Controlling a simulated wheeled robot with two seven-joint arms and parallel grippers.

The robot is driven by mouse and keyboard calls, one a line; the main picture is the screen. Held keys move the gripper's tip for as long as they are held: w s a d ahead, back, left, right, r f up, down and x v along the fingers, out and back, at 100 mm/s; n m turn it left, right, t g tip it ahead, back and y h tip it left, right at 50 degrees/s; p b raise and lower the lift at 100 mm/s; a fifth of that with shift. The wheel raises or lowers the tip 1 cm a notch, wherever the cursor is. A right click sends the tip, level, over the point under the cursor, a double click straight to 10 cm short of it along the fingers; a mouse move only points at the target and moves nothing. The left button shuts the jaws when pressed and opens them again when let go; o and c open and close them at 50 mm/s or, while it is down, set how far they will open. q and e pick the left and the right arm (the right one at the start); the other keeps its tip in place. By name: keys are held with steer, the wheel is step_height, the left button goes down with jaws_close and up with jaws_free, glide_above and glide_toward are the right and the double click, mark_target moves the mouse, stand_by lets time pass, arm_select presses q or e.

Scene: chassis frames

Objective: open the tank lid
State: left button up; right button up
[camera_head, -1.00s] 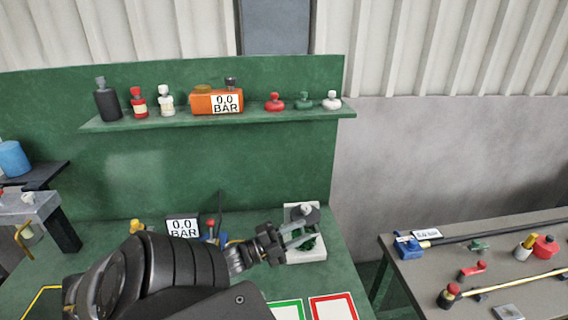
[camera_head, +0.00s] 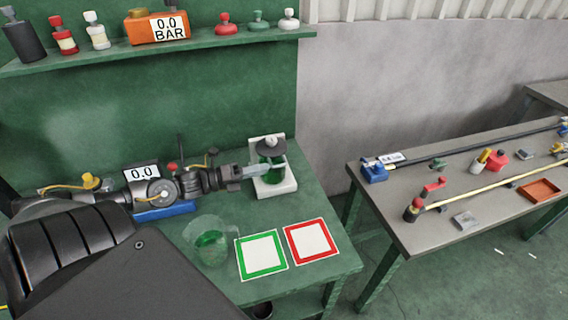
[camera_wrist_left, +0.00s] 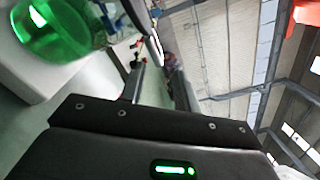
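The tank (camera_head: 267,175) is a clear vessel with green content on a white base, on the green bench. I cannot tell if the lid is raised at all. My left gripper (camera_head: 257,170) reaches in from the left, its fingertips at the tank's left side, below the lid. Whether they touch it is unclear, and the finger gap does not show clearly. The tank's green body also fills the upper left of the left wrist view (camera_wrist_left: 58,30). My right gripper is not in view.
A clear beaker (camera_head: 209,240) with green content stands nearer the front, beside a green-framed square (camera_head: 262,255) and a red-framed square (camera_head: 312,241). A 0.0 display (camera_head: 142,173) stands behind my arm. A shelf (camera_head: 180,44) with bottles is above. A grey table (camera_head: 440,222) stands right.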

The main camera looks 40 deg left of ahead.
mark_target(285, 164)
arm_select(q)
steer(key=p+x, duration=0.2)
steer(key=x, duration=0.5)
steer(key=shift+w+r, duration=0.1)
steer(key=shift+w+d, duration=0.25)
steer(key=shift+w, duration=0.05)
steer(key=shift+c, duration=0.7)
jaws_close()
